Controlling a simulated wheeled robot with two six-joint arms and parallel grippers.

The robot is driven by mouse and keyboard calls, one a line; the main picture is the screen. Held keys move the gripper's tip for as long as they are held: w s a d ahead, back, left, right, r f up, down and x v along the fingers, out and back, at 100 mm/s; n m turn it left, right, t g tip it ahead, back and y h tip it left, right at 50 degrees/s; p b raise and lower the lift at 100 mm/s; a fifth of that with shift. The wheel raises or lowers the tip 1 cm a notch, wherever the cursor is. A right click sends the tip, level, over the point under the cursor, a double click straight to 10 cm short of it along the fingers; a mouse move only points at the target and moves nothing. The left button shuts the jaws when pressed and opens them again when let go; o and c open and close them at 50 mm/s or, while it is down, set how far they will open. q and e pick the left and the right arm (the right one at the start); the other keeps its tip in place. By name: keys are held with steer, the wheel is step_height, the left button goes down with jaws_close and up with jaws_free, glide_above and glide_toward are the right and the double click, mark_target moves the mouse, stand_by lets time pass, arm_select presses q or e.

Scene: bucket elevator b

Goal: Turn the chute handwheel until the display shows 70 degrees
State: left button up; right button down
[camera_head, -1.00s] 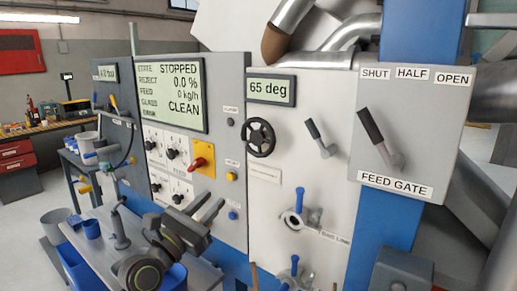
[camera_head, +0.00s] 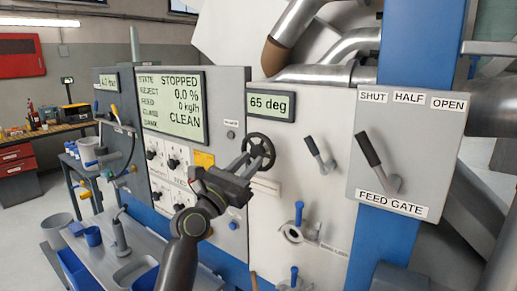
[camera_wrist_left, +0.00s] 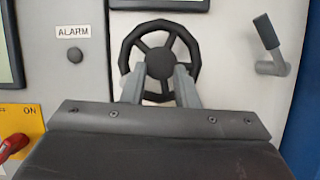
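The black chute handwheel (camera_head: 260,150) is mounted on the pale panel below the small display (camera_head: 271,106), which reads 65 deg. My left gripper (camera_head: 244,162) is raised at the wheel's lower left in the head view. In the left wrist view, its two grey fingers (camera_wrist_left: 158,84) stand apart in front of the wheel's lower half (camera_wrist_left: 160,58), one on each side of the hub. The fingers are open; whether they touch the rim I cannot tell. My right gripper does not show in either view.
A lever (camera_head: 319,154) stands right of the wheel, and the feed gate lever (camera_head: 377,160) is further right. A red switch on a yellow plate (camera_wrist_left: 20,138) and the alarm button (camera_wrist_left: 75,56) are to the left.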

mark_target(259, 152)
arm_select(q)
steer(key=shift+x, duration=2.35)
steer(key=shift+f, duration=0.1)
jaws_close()
